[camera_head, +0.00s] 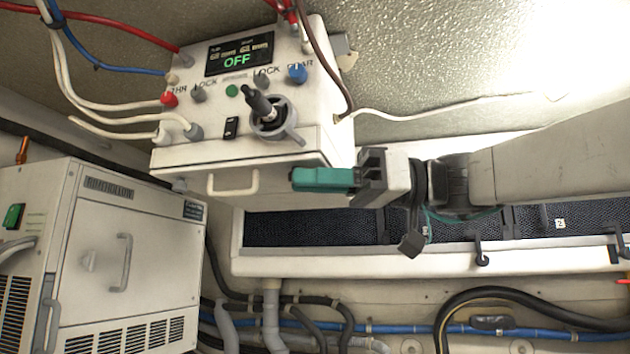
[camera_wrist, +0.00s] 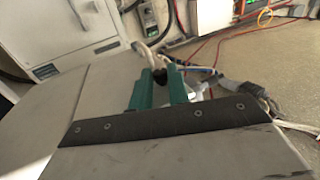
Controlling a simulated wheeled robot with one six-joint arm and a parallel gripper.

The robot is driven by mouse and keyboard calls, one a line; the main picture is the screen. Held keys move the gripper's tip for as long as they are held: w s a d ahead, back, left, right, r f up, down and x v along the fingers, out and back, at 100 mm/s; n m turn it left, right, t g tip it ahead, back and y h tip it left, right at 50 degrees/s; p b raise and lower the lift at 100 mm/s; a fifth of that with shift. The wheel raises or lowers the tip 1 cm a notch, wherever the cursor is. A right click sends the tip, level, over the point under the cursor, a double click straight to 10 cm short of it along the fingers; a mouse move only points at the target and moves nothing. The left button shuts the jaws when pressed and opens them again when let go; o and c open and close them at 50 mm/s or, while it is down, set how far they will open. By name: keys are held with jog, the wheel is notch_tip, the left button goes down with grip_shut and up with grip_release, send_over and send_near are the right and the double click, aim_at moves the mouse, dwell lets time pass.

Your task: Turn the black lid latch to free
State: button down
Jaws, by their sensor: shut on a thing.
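My gripper (camera_head: 296,180) has teal fingers and reaches in from the right, at the lower front edge of the white control box (camera_head: 190,158). In the wrist view, my gripper (camera_wrist: 162,76) is shut on a small black piece, which I take to be the black lid latch (camera_wrist: 159,75). In the head view the fingers hide this piece, so its turn angle cannot be told. The box's display (camera_head: 238,56) reads OFF in green. A dark lever (camera_head: 258,103) stands up from a ring on the box's top face.
A pale handle (camera_head: 233,183) is on the box front, left of my fingers. A white cabinet (camera_head: 135,255) stands at the lower left. A long white tray (camera_head: 330,264) with dark mesh and hooks runs below my arm. Several cables and hoses cross the back and bottom.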

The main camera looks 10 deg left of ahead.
jog(key=shift+s+m+t, duration=0.25)
jog(key=shift+m+t, duration=0.95)
jog(key=shift+t, duration=0.65)
jog(key=shift+s+m+t, duration=0.3)
jog(key=shift+m+t, duration=0.9)
jog(key=shift+t, duration=0.6)
jog(key=shift+s+m+t, duration=0.25)
jog(key=shift+m+t, duration=0.95)
jog(key=shift+t, duration=0.95)
jog(key=c, duration=1.3)
grip_release()
jog(key=shift+c, duration=0.2)
jog(key=v, duration=0.8)
